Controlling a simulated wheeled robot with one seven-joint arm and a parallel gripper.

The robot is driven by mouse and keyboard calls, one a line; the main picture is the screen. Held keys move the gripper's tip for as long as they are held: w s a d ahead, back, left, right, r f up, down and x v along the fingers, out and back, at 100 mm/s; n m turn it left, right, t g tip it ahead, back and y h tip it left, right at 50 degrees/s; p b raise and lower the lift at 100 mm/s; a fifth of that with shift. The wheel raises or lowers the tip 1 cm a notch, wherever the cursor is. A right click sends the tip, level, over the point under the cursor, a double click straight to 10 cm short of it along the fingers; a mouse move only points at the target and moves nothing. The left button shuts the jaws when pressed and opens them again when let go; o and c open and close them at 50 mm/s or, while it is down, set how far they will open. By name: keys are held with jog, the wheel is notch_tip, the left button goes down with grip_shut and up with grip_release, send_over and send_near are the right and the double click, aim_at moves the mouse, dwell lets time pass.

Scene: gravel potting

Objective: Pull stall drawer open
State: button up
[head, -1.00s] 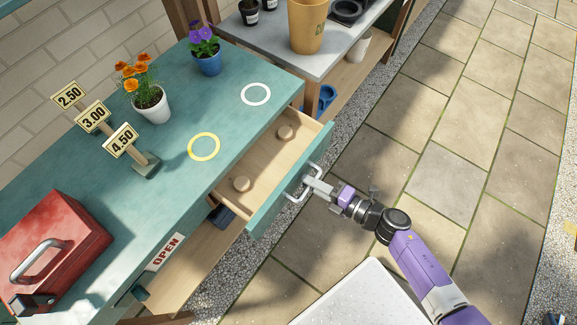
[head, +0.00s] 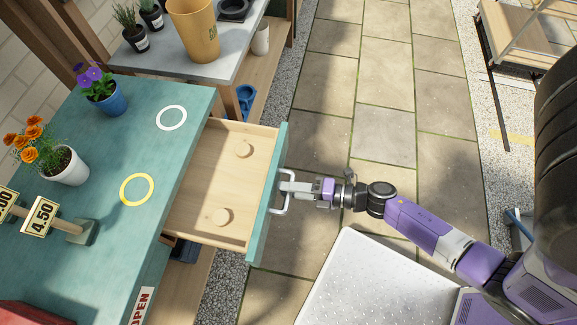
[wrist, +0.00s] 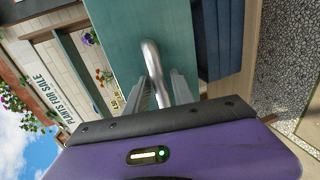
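The stall drawer (head: 202,218) is pulled well out of the teal stall table (head: 120,150). My gripper (head: 286,187) is at the metal bar handle (head: 282,208) on the drawer front. In the wrist view, the handle (wrist: 153,60) runs between the two fingers (wrist: 162,90), which look closed around it. The exact contact is partly hidden by the fingers.
Flower pots (head: 62,165) and a price sign (head: 42,216) stand on the table. A grey side table (head: 215,55) with a tan pot (head: 195,30) stands at the back. Paving (head: 385,130) to the right is open.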

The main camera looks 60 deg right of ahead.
jog(key=shift+o, duration=0.2)
jog(key=b+v, duration=0.1)
jog(key=v, duration=0.6)
jog(key=shift+s+b, duration=0.35)
jog(key=shift+s, duration=0.05)
jog(key=shift+d, duration=0.2)
